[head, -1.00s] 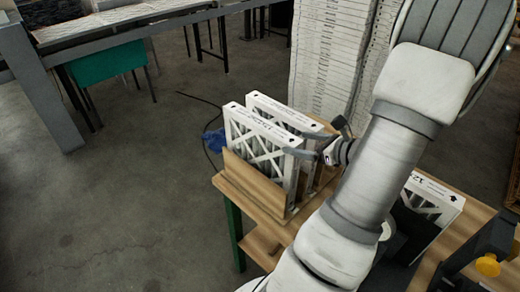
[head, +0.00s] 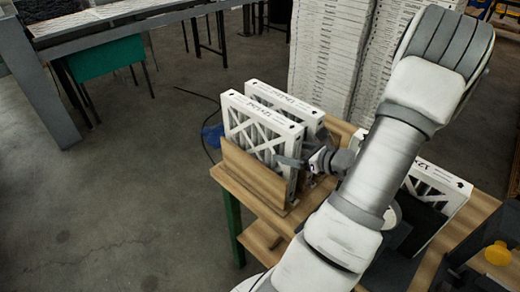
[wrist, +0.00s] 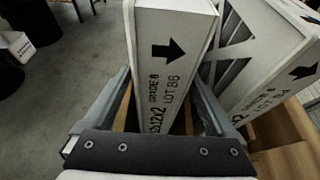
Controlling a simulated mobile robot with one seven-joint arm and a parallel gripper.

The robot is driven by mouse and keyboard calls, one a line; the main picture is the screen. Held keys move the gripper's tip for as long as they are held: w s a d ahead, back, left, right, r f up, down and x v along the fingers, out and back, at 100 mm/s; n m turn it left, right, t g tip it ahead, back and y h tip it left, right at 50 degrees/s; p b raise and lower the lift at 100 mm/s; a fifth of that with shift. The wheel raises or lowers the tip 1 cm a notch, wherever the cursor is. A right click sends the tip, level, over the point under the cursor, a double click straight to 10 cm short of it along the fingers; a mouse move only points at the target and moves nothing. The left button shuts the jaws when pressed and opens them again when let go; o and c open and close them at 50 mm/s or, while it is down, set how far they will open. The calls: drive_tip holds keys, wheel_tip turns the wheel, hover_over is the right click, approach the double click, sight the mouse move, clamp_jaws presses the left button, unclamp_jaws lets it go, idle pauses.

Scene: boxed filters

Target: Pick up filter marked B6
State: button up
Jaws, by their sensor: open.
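Two white boxed filters stand upright side by side in a wooden rack (head: 250,175), a front one (head: 258,132) and a rear one (head: 290,104). The right filter (wrist: 268,70) has a lot mark that looks like B4. My gripper (wrist: 162,105) is open, one finger on each side of the left filter's end. In the head view my gripper (head: 305,163) is at the front filter's right end.
Another filter (head: 437,190) stands on the wooden bench (head: 478,215) right of my arm. A tall stack of white boxes (head: 335,50) is behind. A yellow knob (head: 498,254) is at lower right.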

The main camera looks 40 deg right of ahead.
sight(260, 147)
drive_tip(key=b+x, duration=0.1)
drive_tip(key=x, duration=0.3)
drive_tip(key=shift+w, duration=0.1)
clamp_jaws()
idle(0.3)
